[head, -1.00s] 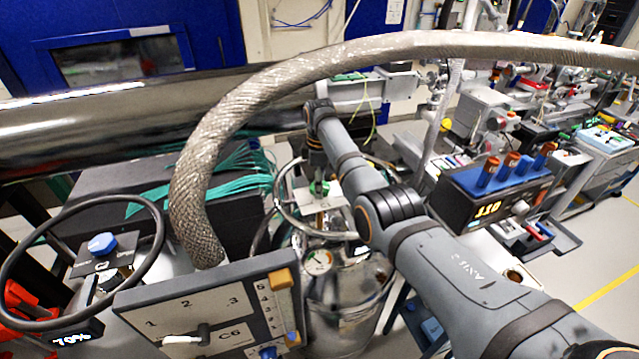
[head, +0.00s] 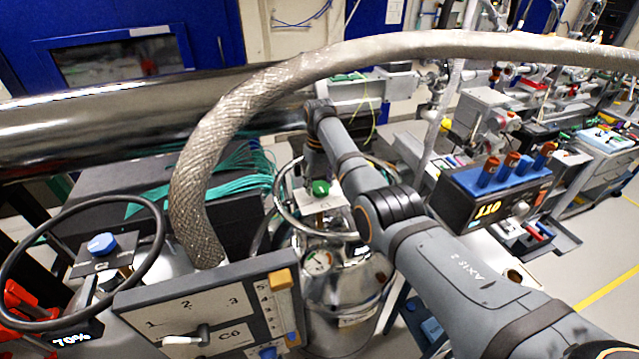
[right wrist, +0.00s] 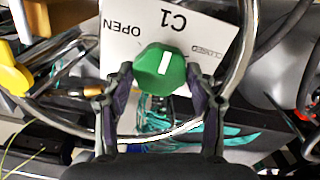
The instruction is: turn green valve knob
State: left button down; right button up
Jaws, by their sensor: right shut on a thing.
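The green valve knob (head: 320,188) stands on top of a silver dewar (head: 345,290), in front of a white label plate. In the right wrist view the knob (right wrist: 160,62) has a white pointer line tilted slightly right of straight up. The white plate (right wrist: 150,30) behind it reads C1, OPEN and CLOSED, upside down. My right gripper (right wrist: 158,84) is shut on the knob, one finger on each side. In the head view the right gripper (head: 318,176) reaches down to the knob from above. My left gripper is not in view.
A thick braided hose (head: 215,130) arches across in front. A panel with a switch (head: 205,315) stands at lower left, beside a tank with a blue knob (head: 102,243) and a black ring. A metal ring (right wrist: 245,60) curves around the valve.

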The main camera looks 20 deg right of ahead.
aim_at(320, 186)
jog(key=m, duration=0.5)
jog(key=shift+m, duration=0.3)
jog(key=m, duration=0.5)
jog(key=shift+m, duration=0.3)
jog(key=o, duration=1)
jog(key=shift+o, duration=0.8)
notch_tip(320, 186, up, 12)
